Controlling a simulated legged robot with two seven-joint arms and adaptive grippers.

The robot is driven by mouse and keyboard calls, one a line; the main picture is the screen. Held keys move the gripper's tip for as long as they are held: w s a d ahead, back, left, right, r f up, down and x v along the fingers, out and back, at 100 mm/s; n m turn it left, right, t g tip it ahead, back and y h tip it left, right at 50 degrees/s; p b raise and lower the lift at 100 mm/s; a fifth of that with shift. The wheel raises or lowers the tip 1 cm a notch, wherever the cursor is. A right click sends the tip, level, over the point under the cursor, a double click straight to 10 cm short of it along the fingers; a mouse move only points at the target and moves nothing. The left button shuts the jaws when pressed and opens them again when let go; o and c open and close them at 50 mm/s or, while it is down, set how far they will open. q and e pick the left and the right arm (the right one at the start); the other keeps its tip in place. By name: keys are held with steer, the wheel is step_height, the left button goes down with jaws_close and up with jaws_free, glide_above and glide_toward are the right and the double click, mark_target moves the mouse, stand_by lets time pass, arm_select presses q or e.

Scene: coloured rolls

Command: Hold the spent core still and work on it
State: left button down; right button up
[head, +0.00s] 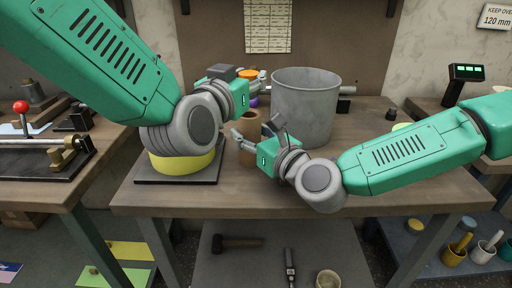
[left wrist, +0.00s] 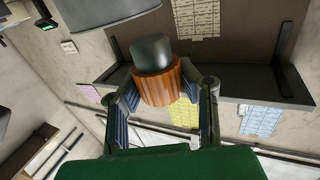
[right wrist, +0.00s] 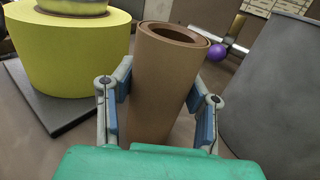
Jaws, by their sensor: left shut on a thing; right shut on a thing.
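The spent core, a brown cardboard tube (head: 249,156), stands upright on the bench (head: 300,185). In the right wrist view the core (right wrist: 158,85) shows wound layers at its open top. My right gripper (head: 259,130) is shut on it, one finger on each side. My left gripper (head: 258,78) is above and behind the core, shut on an orange-brown ribbed piece with a dark grey end. That piece (left wrist: 160,85) fills the space between the fingers in the left wrist view.
A large grey bin (head: 306,105) stands close right of the core. A yellow roll (head: 202,167) sits on a dark pad (head: 178,182) to the left, partly behind my left arm. A purple ball (right wrist: 220,48) is behind the core. The bench's right front is mostly under my right arm.

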arm_select(q)
steer(key=shift+d, duration=0.1)
arm_select(e)
steer(key=shift+s+f, duration=0.1)
steer(key=shift+f, duration=0.3)
arm_select(q)
steer(key=s+d+r, duration=0.1)
steer(key=d+r, duration=0.3)
steer(key=d, duration=0.2)
steer(key=shift+s+d, duration=0.2)
steer(key=shift+d, duration=0.15)
stand_by(0.4)
arm_select(e)
steer(key=o, duration=1.4)
arm_select(q)
steer(key=shift+w+f, duration=0.1)
arm_select(e)
steer(key=shift+d+r, duration=0.1)
steer(key=shift+r, duration=0.05)
steer(key=shift+r, duration=0.1)
arm_select(q)
steer(key=shift+r+p, duration=0.45)
arm_select(e)
steer(key=shift+v, duration=4.4)
steer(key=shift+d, duration=0.1)
